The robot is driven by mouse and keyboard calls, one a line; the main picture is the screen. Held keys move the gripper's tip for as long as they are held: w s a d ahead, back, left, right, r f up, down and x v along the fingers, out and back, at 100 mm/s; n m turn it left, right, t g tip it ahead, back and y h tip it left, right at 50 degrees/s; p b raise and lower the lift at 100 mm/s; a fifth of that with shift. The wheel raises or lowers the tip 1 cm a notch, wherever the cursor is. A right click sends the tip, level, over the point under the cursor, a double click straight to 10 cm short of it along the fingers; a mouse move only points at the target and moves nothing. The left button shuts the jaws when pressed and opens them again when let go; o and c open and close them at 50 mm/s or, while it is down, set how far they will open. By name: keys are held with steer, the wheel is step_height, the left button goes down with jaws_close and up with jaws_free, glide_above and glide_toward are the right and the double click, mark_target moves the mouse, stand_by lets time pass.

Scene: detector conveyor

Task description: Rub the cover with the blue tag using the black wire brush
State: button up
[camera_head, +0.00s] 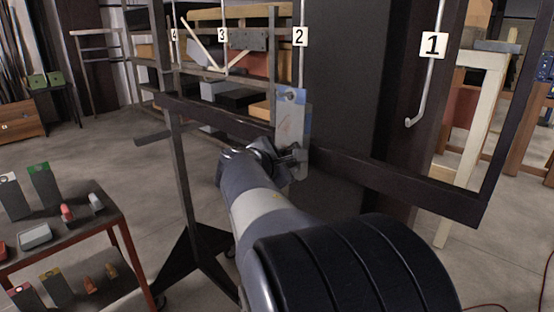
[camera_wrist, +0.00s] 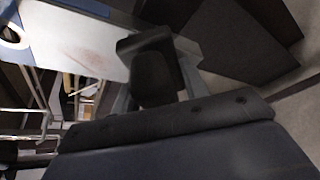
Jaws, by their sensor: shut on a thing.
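The cover with the blue tag (camera_head: 293,112) is a grey metal plate hanging from the hook marked 2. Its upper part is blue and a faint reddish mark shows on its face. In the wrist view the plate (camera_wrist: 65,45) fills the upper left, with a reddish smear and a round hole near its end. My gripper (camera_head: 290,160) is at the lower part of the plate, shut on a dark thing that looks like the black wire brush (camera_wrist: 153,75). The brush overlaps the plate's edge in the wrist view. Its bristles are hidden, so I cannot tell whether it touches.
A dark frame (camera_head: 355,176) carries numbered hooks; hook 1 (camera_head: 428,85) is empty. A two-shelf cart (camera_head: 95,222) at the left holds plates with coloured tags and several small red, white and orange things. Shelves stand behind. The floor between cart and frame is partly clear.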

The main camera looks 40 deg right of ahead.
steer(key=shift+s+r, duration=0.15)
steer(key=shift+s, duration=0.2)
steer(key=shift+w+d+r+p, duration=0.1)
steer(key=shift+r+p, duration=0.8)
steer(key=shift+r, duration=0.05)
steer(key=shift+w, duration=3.7)
steer(key=shift+s+r+p, duration=0.15)
steer(key=shift+s+r, duration=0.1)
steer(key=shift+s, duration=1)
steer(key=shift+s+r+p, duration=0.1)
steer(key=shift+s+r, duration=0.2)
steer(key=shift+s, duration=0.9)
steer(key=shift+s+r+p, duration=0.15)
steer(key=shift+s+r, duration=0.1)
steer(key=shift+s, duration=1)
steer(key=shift+d+r+p, duration=0.15)
steer(key=shift+r+p, duration=0.8)
steer(key=shift+r, duration=0.1)
steer(key=shift+w+f, duration=0.15)
steer(key=shift+w, duration=0.95)
steer(key=w, duration=0.5)
steer(key=shift+w+a, duration=0.2)
steer(key=shift+a, duration=0.15)
